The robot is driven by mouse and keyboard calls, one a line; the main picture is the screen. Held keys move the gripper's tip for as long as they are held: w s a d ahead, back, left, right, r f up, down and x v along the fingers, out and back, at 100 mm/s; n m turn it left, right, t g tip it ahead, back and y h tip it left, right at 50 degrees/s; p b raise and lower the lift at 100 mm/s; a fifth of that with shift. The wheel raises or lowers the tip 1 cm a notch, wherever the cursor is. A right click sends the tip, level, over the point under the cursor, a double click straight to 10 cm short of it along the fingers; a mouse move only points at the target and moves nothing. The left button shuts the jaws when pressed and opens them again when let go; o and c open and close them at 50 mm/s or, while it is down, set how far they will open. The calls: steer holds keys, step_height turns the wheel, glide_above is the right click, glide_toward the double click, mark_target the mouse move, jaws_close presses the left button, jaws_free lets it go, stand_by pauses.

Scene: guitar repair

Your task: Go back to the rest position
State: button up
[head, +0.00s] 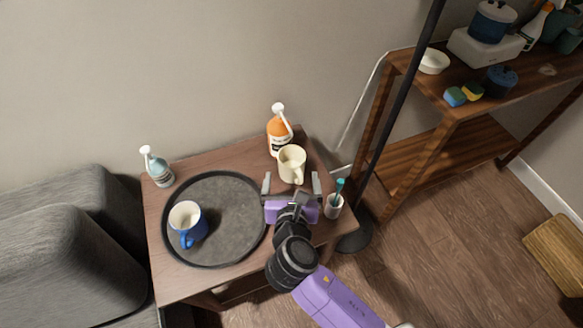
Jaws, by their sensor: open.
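My gripper (291,184) is open at the right part of the small wooden table (160,225). Its two fingers point toward the back of the table, one on each side of the near end of a cream mug (291,163). I cannot tell whether the fingers touch the mug or stand above the table. The mug stands upright, with its handle toward the gripper. My purple and black arm reaches in from the lower right.
A round dark tray (235,235) holds a blue mug (186,222). An orange spray bottle (279,130), a pale blue bottle (157,168) and a cup with a brush (334,206) stand around. A black pole (400,100) and wooden shelf (440,90) stand right; a grey sofa (70,250) left.

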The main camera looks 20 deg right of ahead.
steer(key=shift+s+a+r, duration=0.15)
steer(key=shift+s, duration=0.3)
stand_by(0.3)
steer(key=a+r+m+t+y, duration=0.2)
steer(key=a+r+m+y, duration=0.15)
steer(key=a+m, duration=0.25)
steer(key=s+r+m+y+p, duration=0.2)
steer(key=s+m+y, duration=0.2)
steer(key=s+m, duration=0.25)
steer(key=s+d+r+m+p, duration=0.1)
steer(key=s+d+r+m, duration=0.2)
steer(key=s+m, duration=0.3)
steer(key=s+d+r+m+h+p, duration=0.1)
steer(key=s+d+r+m, duration=0.3)
steer(key=s, duration=0.8)
steer(key=s+d+r+m+h+p, duration=0.1)
steer(key=s+d+r+m+p, duration=0.2)
steer(key=s+r+m, duration=0.3)
steer(key=s+m, duration=0.2)
steer(key=m, duration=0.1)
steer(key=shift+s+d, duration=0.2)
steer(key=shift+s, duration=0.2)
